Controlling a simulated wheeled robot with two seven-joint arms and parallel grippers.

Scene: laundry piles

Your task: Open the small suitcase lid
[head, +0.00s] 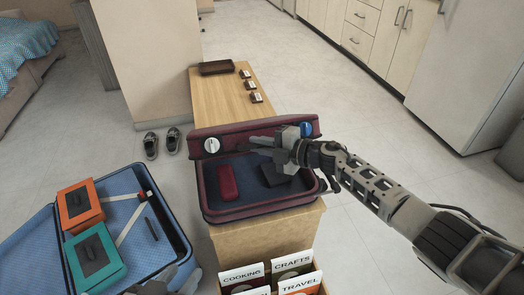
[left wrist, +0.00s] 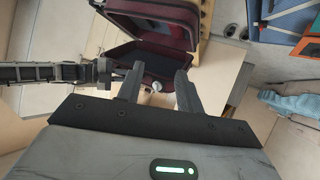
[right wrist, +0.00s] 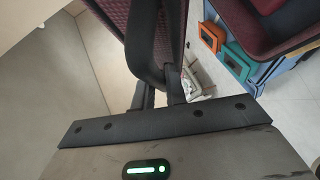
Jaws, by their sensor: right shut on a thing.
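The small maroon suitcase (head: 262,212) sits on a wooden stand with its lid (head: 232,131) raised at the back. The lid's edge carries a white knob (head: 211,145) and a blue knob (head: 306,129). Inside lie a red case (head: 228,182) and a dark item (head: 275,174). My right gripper (head: 265,143) is at the raised lid. In the right wrist view it is shut on a dark curved handle (right wrist: 148,45) beside the maroon lid fabric. My left gripper (left wrist: 157,85) is open and empty, with the suitcase beyond its fingers; only part of it shows at the head view's bottom edge.
A large blue suitcase (head: 180,235) lies open at the left with an orange box (head: 80,205) and a teal box (head: 95,258). Labelled folders (head: 242,278) stand in front of the stand. Behind, a wooden bench (head: 215,95) holds a tray. Shoes (head: 160,144) lie on the floor.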

